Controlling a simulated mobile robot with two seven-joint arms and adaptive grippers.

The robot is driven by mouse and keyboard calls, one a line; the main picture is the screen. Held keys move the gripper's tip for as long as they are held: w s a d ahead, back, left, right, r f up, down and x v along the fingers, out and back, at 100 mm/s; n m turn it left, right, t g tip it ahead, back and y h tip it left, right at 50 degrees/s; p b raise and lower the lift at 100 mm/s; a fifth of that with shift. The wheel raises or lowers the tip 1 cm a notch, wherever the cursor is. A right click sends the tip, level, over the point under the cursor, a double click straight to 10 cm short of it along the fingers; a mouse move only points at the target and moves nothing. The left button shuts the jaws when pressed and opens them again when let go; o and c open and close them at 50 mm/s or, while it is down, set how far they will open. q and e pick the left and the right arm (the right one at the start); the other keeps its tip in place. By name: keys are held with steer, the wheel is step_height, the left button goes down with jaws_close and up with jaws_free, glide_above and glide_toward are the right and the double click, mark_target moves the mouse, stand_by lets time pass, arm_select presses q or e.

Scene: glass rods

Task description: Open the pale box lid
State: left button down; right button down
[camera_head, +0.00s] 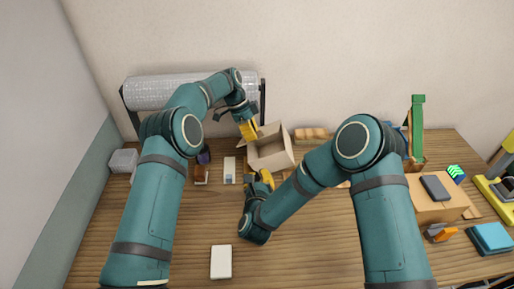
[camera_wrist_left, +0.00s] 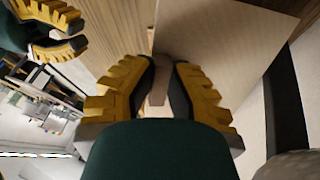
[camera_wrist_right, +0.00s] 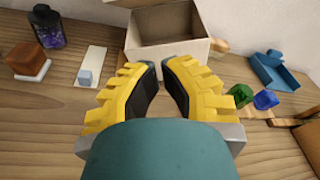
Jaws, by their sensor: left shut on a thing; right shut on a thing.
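The pale box (camera_head: 271,154) stands at the back middle of the table, with its top open and a lid flap raised. My left gripper (camera_head: 249,130) is at the box's back left edge. In the left wrist view its fingers close on a narrow pale flap (camera_wrist_left: 159,82), beside a broad pale panel (camera_wrist_left: 215,45). My right gripper (camera_head: 262,180) is low at the front of the box. In the right wrist view its fingers (camera_wrist_right: 162,72) close at the box's front wall (camera_wrist_right: 165,54); the part between them is mostly hidden.
A bubble-wrap roll (camera_head: 165,90) stands behind on the left. A dark jar (camera_head: 204,155), a brown block (camera_head: 201,172) and a white strip (camera_head: 229,165) lie left of the box. A white block (camera_head: 221,261) lies in front. A brown carton (camera_head: 436,208) with a phone stands right.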

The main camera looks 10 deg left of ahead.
steer(key=w+a+r, duration=0.1)
steer(key=w+a, duration=0.1)
steer(key=w, duration=0.8)
steer(key=shift+w+a+r, duration=0.15)
steer(key=shift+w+r, duration=0.2)
steer(key=shift+w, duration=0.05)
